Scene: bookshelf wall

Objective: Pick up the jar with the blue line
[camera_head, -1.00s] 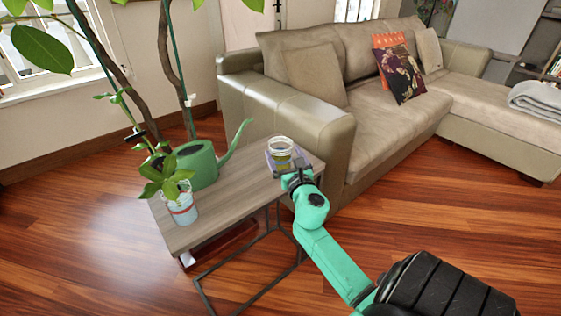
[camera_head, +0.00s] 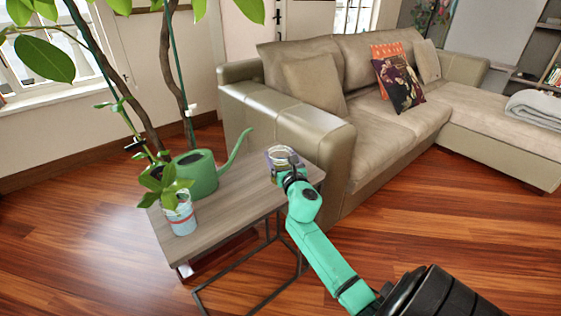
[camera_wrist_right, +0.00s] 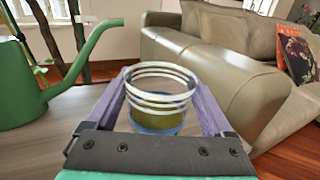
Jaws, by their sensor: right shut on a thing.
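The jar (camera_head: 281,152) is clear glass with a ridged rim and yellow-green contents. It stands at the far right end of the small side table (camera_head: 228,215). In the right wrist view the jar (camera_wrist_right: 157,97) is upright between my two purple fingers, and a blue line shows around its lower part. My right gripper (camera_head: 284,163) is shut on the jar; it also shows in the right wrist view (camera_wrist_right: 158,112). I cannot tell whether the jar's base touches the table. My left gripper is in no view.
A green watering can (camera_head: 199,174) and a potted plant in a small pale pot (camera_head: 181,217) stand on the table's left part. The beige sofa (camera_head: 300,130) is close behind and right of the jar. Wooden floor (camera_head: 440,235) lies clear to the right.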

